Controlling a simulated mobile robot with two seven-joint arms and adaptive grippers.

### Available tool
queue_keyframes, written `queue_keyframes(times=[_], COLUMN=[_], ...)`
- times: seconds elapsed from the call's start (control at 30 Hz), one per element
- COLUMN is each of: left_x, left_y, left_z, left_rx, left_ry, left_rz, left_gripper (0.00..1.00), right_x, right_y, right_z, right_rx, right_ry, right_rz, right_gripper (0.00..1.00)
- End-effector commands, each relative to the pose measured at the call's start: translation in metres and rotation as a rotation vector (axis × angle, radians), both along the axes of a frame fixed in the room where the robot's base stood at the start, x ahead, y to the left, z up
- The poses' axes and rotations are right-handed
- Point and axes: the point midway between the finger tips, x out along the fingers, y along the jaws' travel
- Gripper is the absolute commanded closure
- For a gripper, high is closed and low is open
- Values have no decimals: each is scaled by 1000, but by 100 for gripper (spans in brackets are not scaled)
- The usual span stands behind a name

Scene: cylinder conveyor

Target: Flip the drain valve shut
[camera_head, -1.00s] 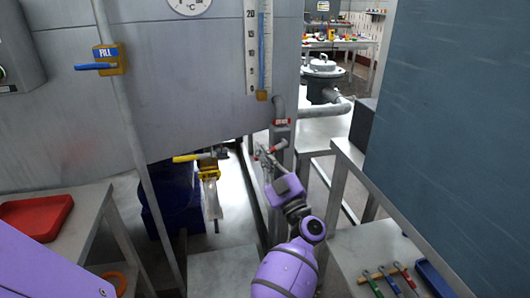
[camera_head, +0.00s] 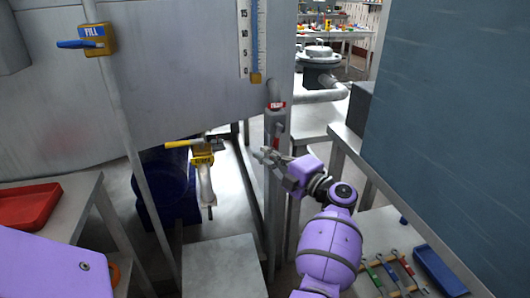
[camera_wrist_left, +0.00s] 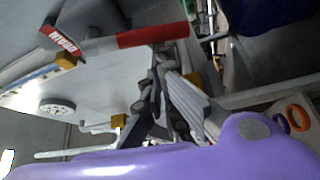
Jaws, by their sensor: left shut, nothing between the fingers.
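The drain valve has a red DRAIN label (camera_head: 276,105) on the grey pipe below the tank, and it also shows in the left wrist view (camera_wrist_left: 62,38). Its red handle (camera_head: 277,142) appears to lie along the pipe, below the label, in the head view. In the left wrist view the handle (camera_wrist_left: 150,36) is a long red bar close to the fingers. My left gripper (camera_head: 265,155) is shut and empty, just below the handle's lower end; I cannot tell if they touch. Its dark fingers show in the left wrist view (camera_wrist_left: 158,85). My right gripper is in neither view.
A blue-handled FILL valve (camera_head: 95,40) is at upper left. A bench with tools (camera_head: 380,240) is at right. A red tray (camera_head: 28,205) is at left.

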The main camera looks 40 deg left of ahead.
Motion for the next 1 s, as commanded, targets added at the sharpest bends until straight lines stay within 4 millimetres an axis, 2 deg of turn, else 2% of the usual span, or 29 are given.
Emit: queue_keyframes(times=[0.4, 1.0], left_x=[9, 10], left_y=[-8, -8], left_z=[-7, -7], left_rx=[-124, -140], left_ry=[-145, -164], left_rz=[-1, -1], left_gripper=[100, 100], right_x=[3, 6], right_y=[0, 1], right_z=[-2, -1], right_rx=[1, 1], right_ry=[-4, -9], right_rz=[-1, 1], right_gripper=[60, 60])
